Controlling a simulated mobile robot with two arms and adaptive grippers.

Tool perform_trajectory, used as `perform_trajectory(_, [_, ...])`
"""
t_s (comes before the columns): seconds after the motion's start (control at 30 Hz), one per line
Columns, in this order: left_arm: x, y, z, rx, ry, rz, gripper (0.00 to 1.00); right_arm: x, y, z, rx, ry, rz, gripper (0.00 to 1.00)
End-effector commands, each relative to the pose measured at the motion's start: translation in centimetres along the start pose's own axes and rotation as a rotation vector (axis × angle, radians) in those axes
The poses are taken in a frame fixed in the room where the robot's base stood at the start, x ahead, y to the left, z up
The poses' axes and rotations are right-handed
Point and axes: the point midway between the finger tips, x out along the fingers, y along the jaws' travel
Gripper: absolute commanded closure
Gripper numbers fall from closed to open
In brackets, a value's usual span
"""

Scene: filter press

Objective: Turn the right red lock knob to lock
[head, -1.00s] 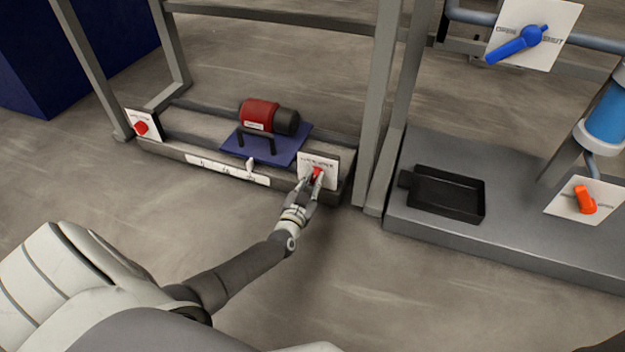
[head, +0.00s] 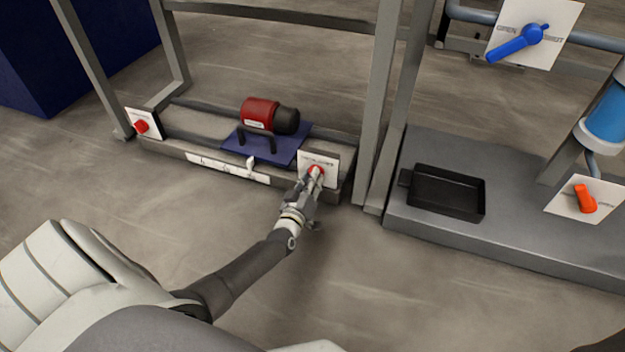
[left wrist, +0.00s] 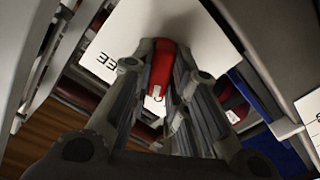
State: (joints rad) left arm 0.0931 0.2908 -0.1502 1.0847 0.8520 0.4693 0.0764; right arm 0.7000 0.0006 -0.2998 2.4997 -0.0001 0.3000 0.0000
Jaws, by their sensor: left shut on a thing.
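The right red lock knob (head: 315,169) sits on a white plate (head: 331,172) at the right end of the low base, in the head view. My left gripper (head: 313,177) is shut on this knob. In the left wrist view the red knob (left wrist: 162,68) lies between the two fingers of my left gripper (left wrist: 165,85), in front of the white plate (left wrist: 205,40). The plate's lettering is only partly readable. My right gripper is not in view.
A second red knob (head: 141,126) is on a plate at the base's left end. A red and black motor (head: 268,115) stands on a blue plate between them. A frame post (head: 380,100) rises just right of the knob. A black tray (head: 447,192) lies farther right.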

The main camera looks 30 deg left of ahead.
Motion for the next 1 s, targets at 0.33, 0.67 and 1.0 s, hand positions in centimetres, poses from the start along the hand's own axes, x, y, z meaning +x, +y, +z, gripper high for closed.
perform_trajectory(0.33, [-0.11, -0.04, 0.17, -0.074, -0.003, -0.001, 1.00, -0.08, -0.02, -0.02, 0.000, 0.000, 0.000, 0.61])
perform_trajectory(0.67, [-0.12, -0.04, 0.18, -0.079, -0.003, -0.002, 1.00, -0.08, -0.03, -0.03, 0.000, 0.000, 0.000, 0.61])
perform_trajectory(1.0, [-0.06, -0.03, 0.08, -0.076, -0.001, -0.001, 0.62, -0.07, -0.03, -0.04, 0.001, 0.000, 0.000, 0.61])
